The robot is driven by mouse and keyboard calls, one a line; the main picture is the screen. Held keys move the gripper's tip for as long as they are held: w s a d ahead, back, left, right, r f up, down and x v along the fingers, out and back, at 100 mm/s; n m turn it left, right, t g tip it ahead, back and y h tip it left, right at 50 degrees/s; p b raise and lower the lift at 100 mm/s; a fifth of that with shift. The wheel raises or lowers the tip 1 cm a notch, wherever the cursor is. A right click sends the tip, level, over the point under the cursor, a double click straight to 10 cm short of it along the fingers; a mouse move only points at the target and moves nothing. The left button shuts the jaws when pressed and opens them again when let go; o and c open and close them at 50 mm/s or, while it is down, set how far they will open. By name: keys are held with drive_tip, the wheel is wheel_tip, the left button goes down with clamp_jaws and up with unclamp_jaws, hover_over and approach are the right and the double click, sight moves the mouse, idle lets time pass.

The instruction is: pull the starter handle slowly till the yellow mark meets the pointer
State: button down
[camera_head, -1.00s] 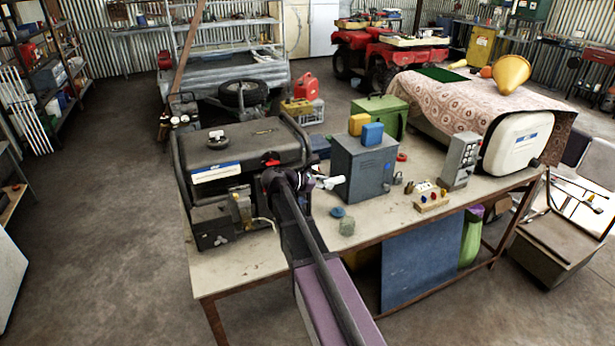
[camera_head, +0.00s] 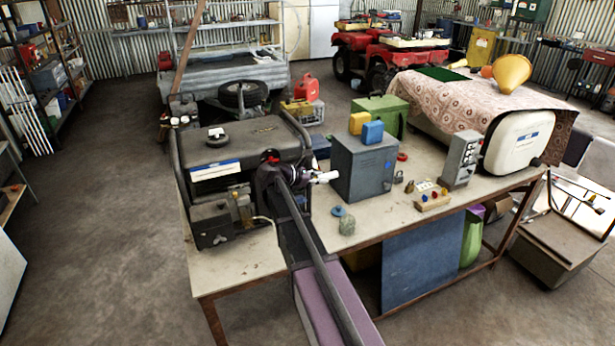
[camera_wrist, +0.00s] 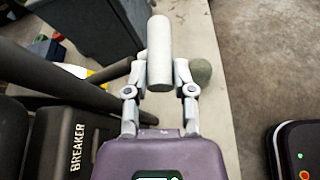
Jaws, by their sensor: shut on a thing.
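The starter handle (camera_wrist: 159,52) is a pale grey-white cylinder between my gripper's fingers in the wrist view. My gripper (camera_wrist: 160,78) is shut on it. In the head view the white handle (camera_head: 326,177) shows small at my gripper (camera_head: 314,178), to the right of the black generator (camera_head: 255,137) on the bench. My arm hides part of the generator's right front. The word BREAKER shows on a dark part of the generator (camera_wrist: 80,150) at left in the wrist view. I cannot make out the yellow mark, the pointer or the cord.
A grey metal box (camera_head: 360,170) stands right of my gripper, with yellow and blue blocks on top. A grey-green lump (camera_head: 347,225) and a blue disc (camera_head: 338,211) lie on the bench (camera_head: 240,267). A small board with coloured knobs (camera_head: 432,199) lies farther right.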

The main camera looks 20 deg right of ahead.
drive_tip(key=shift+w+f, duration=0.2)
drive_tip(key=shift+w, duration=0.15)
drive_tip(key=shift+c, duration=1.9)
unclamp_jaws()
drive_tip(key=shift+r, duration=0.1)
wheel_tip(320, 180, up, 9)
drive_tip(key=p, duration=0.9)
drive_tip(key=shift+r, duration=0.1)
drive_tip(key=shift+r, duration=0.1)
